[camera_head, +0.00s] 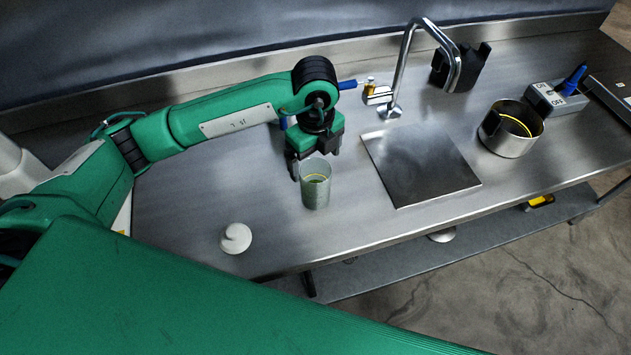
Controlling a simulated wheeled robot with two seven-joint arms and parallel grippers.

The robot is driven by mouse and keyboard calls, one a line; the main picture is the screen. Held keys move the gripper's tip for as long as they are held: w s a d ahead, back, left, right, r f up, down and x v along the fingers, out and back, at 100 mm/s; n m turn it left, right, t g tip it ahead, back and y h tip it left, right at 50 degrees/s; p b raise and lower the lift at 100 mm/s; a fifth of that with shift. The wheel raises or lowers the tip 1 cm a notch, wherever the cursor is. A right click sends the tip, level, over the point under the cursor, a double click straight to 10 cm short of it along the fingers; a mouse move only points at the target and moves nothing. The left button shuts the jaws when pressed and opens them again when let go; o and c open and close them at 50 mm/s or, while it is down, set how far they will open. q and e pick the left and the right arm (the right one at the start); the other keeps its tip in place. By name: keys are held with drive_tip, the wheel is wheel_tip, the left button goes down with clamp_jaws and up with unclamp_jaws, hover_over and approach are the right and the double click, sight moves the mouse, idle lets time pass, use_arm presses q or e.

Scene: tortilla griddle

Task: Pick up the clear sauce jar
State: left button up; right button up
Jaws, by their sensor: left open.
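The clear sauce jar (316,190) stands upright on the steel counter, near the middle of the head view. It is a see-through greenish cylinder with a yellow line near its top. My left gripper (315,163) is right above and behind the jar's rim, pointing down. Its fingers are dark and open, one at the jar's left side and one towards its right. I cannot tell whether they touch the jar. My right gripper is not in view.
A white rounded object (236,239) lies on the counter at the front left. A square steel plate (421,168) lies right of the jar, with a faucet (404,62) behind it. A steel pot (508,130) stands further right.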

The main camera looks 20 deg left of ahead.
sight(316, 176)
use_arm(q)
drive_tip(key=shift+w+f, duration=0.15)
drive_tip(key=shift+f, duration=0.5)
drive_tip(key=shift+w+f, duration=0.15)
drive_tip(key=shift+f, duration=0.15)
drive_tip(key=shift+f+p, duration=0.5)
drive_tip(key=shift+p, duration=0.1)
drive_tip(key=f+p, duration=0.1)
drive_tip(key=f, duration=0.2)
drive_tip(key=shift+s+f+p, duration=0.2)
drive_tip(key=shift+p, duration=0.15)
drive_tip(key=shift+f, duration=0.45)
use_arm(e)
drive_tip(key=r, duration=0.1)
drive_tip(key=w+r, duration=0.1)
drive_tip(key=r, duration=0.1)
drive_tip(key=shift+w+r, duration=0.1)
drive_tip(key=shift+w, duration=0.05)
use_arm(q)
drive_tip(key=c, duration=1.2)
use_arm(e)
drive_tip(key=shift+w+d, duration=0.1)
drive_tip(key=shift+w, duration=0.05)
use_arm(q)
drive_tip(key=shift+r, duration=0.1)
